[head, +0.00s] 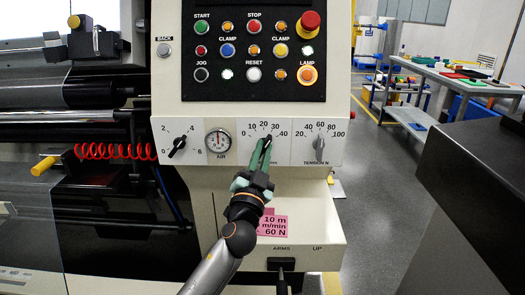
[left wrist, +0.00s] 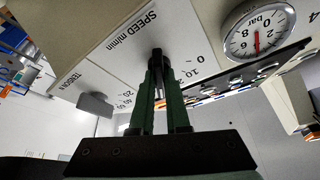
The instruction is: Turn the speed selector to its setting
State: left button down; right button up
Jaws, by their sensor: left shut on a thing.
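The speed selector is a small black knob (left wrist: 157,54) in the left wrist view, on the white panel marked SPEED m/min with a scale from 0 to 40. My left gripper (head: 264,146), with green fingers, reaches up to it from below in the head view. In the left wrist view the fingers (left wrist: 160,75) are shut on the knob, one on each side. The fingers hide most of the knob, so I cannot tell its exact pointing. A pink note (head: 273,226) below, partly behind my arm, reads 10 m/min and 60 N. My right gripper is not in view.
The grey tension knob (head: 319,139) is close on the right of the speed scale. The air gauge (head: 218,141) and another black knob (head: 178,146) are on the left. A button panel (head: 255,50) is above. A ledge (head: 318,258) juts out below.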

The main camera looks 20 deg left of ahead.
pick_arm(q)
jog(key=shift+r, duration=0.15)
jog(key=c, duration=0.9)
grip_release()
jog(key=a+b+v, duration=0.1)
jog(key=v, duration=1.1)
jog(key=shift+s+d+b, duration=0.2)
jog(key=shift+d+b, duration=0.2)
jog(key=shift+d, duration=0.15)
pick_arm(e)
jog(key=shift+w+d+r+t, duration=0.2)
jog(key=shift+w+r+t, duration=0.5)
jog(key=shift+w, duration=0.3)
